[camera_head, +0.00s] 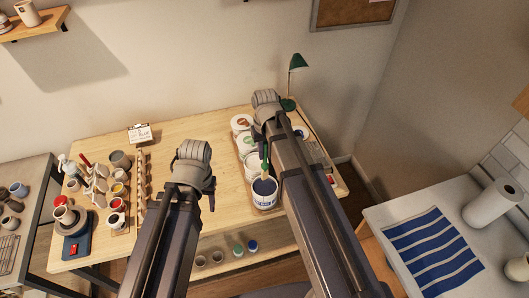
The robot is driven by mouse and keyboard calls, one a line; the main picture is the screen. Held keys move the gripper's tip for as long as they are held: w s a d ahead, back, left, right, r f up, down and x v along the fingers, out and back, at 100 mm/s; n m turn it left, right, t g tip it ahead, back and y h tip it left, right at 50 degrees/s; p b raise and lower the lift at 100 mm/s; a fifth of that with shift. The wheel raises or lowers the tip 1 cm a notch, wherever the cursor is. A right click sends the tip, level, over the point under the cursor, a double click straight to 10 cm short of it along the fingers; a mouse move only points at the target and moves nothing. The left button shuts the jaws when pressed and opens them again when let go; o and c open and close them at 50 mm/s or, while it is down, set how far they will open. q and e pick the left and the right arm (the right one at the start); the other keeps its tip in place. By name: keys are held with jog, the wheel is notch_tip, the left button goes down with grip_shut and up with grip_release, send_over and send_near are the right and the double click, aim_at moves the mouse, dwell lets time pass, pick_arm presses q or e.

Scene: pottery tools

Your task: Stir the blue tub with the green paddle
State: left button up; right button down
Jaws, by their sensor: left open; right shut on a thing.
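The blue tub (264,201) is a white bucket with dark blue contents and a blue label, near the table's front edge. The green paddle (265,163) stands roughly upright, its lower end inside the tub's mouth; how deep it reaches is not clear. My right gripper (266,145) is shut on the upper part of the paddle above the tub, largely hidden by my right arm. My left gripper (209,189) is open and empty, left of the tub and apart from it; its fingers are mostly hidden behind my arm.
Other white tubs (243,123) stand in a row behind the blue tub. A green lamp (297,62) is at the back right. Cups and bottles crowd the table's left part around a wooden rack (141,185). Bare tabletop lies between rack and tubs.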

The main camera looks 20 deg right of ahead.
aim_at(265, 176)
jog(key=shift+s+a+f+b, duration=0.1)
jog(key=shift+s+f+b, duration=0.05)
jog(key=shift+f+b, duration=1.1)
jog(key=shift+f, duration=0.1)
notch_tip(265, 176, down, 11)
jog(key=b, duration=1.1)
jog(key=shift+f, duration=0.2)
